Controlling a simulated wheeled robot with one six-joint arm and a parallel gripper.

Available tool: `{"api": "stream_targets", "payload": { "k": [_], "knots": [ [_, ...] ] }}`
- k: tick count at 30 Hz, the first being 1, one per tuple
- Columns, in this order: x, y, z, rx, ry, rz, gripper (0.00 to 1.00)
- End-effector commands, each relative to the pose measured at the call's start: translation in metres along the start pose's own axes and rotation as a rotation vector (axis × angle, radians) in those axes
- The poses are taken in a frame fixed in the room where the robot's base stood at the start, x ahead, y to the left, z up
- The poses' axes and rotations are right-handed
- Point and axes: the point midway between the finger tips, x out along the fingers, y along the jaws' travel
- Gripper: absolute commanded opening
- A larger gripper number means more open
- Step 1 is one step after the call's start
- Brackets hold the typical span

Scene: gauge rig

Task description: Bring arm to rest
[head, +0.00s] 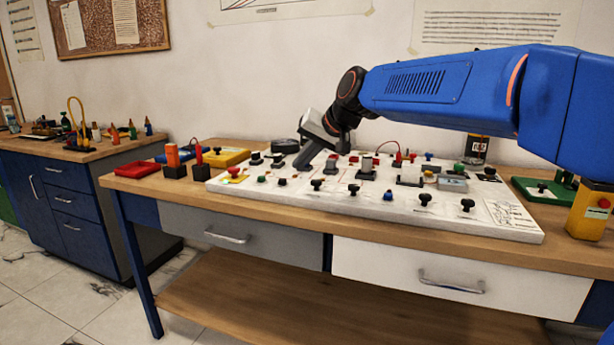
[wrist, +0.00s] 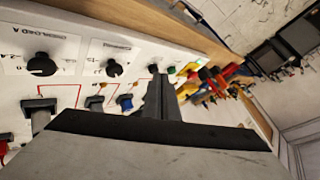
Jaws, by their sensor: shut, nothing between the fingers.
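My blue arm reaches in from the right in the head view and ends in my gripper (head: 303,165). The gripper points down and left, low over the left part of a white panel (head: 300,194) with black knobs, red and green buttons and small blocks. Its dark fingers are together with nothing between them, and they also show in the wrist view (wrist: 160,98). I cannot tell whether the fingertips touch the panel. In the wrist view a black knob (wrist: 41,65) and a blue knob (wrist: 125,102) lie to the left of the fingers.
Left of the panel are a red tray (head: 137,169), a yellow tray (head: 228,157) and black blocks with orange and red parts. A green tray (head: 545,191) and a yellow box with a red button (head: 589,211) stand right. A second bench (head: 60,155) is at far left.

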Motion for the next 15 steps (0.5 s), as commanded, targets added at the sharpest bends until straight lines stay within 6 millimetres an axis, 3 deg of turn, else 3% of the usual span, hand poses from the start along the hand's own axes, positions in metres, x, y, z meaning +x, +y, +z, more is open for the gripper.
{"api": "stream_targets", "payload": {
  "k": [8, 15],
  "knots": [
    [-0.023, 0.029, 0.021, -0.012, -0.002, 0.043, 0.00],
    [-0.052, 0.069, 0.056, -0.027, -0.010, 0.103, 0.00]
  ]
}}
